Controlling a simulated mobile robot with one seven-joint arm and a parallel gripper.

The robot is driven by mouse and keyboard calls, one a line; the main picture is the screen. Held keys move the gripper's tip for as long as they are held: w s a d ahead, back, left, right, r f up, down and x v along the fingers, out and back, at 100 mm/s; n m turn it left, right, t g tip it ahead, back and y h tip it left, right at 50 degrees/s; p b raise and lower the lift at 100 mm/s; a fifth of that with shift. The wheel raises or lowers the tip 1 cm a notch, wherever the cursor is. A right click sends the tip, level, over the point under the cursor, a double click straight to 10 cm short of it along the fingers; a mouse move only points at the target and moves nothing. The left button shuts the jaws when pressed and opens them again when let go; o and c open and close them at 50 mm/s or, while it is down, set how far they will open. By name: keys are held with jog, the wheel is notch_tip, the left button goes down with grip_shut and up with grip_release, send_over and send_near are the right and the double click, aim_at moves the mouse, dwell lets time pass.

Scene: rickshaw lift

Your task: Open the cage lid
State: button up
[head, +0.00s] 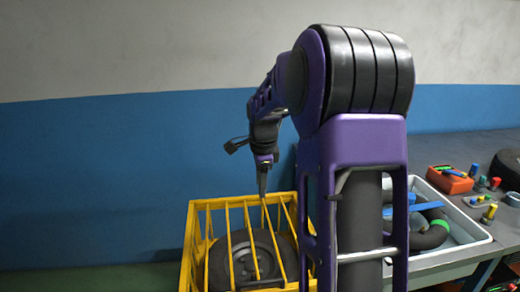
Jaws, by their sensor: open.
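A yellow barred cage (190,240) stands at the lower middle of the head view. Yellow bars run across its top, so the lid looks closed. A dark wheel (225,262) lies inside, seen through the bars. My gripper (263,190) points down above the far part of the cage, with its tips close to the top bars. I cannot tell whether the tips touch a bar. My gripper is open, and nothing shows held in it. My arm hides the right side of the cage.
A grey workbench (475,147) stands at the right. On it are a light tray (458,248) with dark curved pipe, a red box (450,182), several small coloured parts and a dark round object (508,170). A blue and grey wall (100,150) stands behind the cage.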

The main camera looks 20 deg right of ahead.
notch_tip(320, 180, up, 10)
jog(key=w, duration=0.1)
jog(key=shift+w+d+f, duration=0.25)
jog(key=shift+w, duration=0.05)
dwell(0.7)
dwell(0.6)
